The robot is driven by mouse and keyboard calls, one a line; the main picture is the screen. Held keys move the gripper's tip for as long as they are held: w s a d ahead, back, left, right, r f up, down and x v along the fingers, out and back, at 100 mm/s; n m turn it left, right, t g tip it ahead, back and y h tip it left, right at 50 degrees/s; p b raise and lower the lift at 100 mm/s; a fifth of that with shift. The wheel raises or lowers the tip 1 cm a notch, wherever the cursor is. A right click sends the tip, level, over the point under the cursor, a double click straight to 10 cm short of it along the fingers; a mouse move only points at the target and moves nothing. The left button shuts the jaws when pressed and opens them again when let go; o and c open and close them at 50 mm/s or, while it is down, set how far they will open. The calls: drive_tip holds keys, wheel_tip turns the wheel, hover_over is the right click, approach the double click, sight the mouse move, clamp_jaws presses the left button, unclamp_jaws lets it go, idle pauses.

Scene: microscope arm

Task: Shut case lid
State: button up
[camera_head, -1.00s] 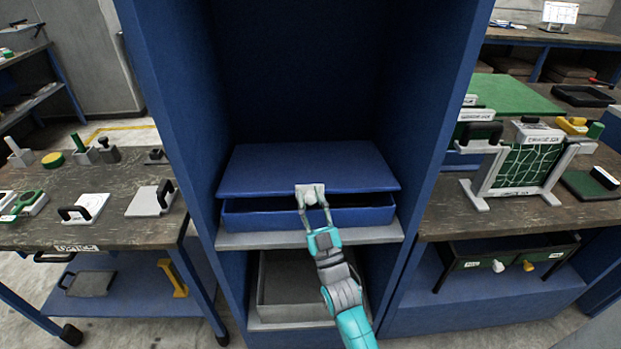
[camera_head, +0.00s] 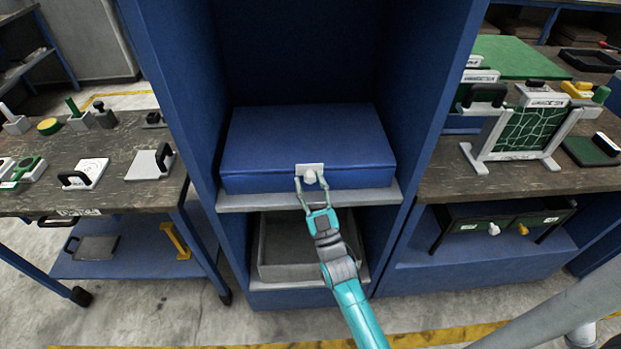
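The blue case (camera_head: 245,184) sits on the grey shelf of the blue cabinet. Its lid (camera_head: 305,138) lies down over the body, with no dark gap showing along the front. A pale latch plate with a knob (camera_head: 310,175) is at the middle of the lid's front edge. My gripper (camera_head: 312,184) is at this knob, with its two fingers spread on either side of it. Whether the fingers press on the knob is too small to tell.
The blue cabinet's side walls (camera_head: 425,110) rise close on both sides of the case. A grey open bin (camera_head: 265,262) stands on the shelf below. Cluttered workbenches flank the cabinet, the left one (camera_head: 125,150) and the right one (camera_head: 445,190).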

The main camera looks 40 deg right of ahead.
drive_tip(key=shift+o, duration=0.5)
drive_tip(key=shift+r, duration=0.15)
drive_tip(key=v, duration=1.2)
drive_tip(key=s+a+f+g+y, duration=0.2)
drive_tip(key=s+a, duration=0.2)
drive_tip(key=s, duration=0.4)
drive_tip(key=s+a+f+g+y, duration=0.1)
drive_tip(key=s+a+g+y, duration=0.1)
drive_tip(key=s+a, duration=0.35)
drive_tip(key=s+a+r+g+y, duration=0.1)
drive_tip(key=s+r+g, duration=0.1)
drive_tip(key=s, duration=0.6)
drive_tip(key=s+a+r+g+y, duration=0.1)
drive_tip(key=s+r+g, duration=0.1)
drive_tip(key=s, duration=0.6)
drive_tip(key=shift+s+a+g+y, duration=0.25)
drive_tip(key=shift+s+g+y, duration=0.15)
drive_tip(key=shift+g, duration=0.2)
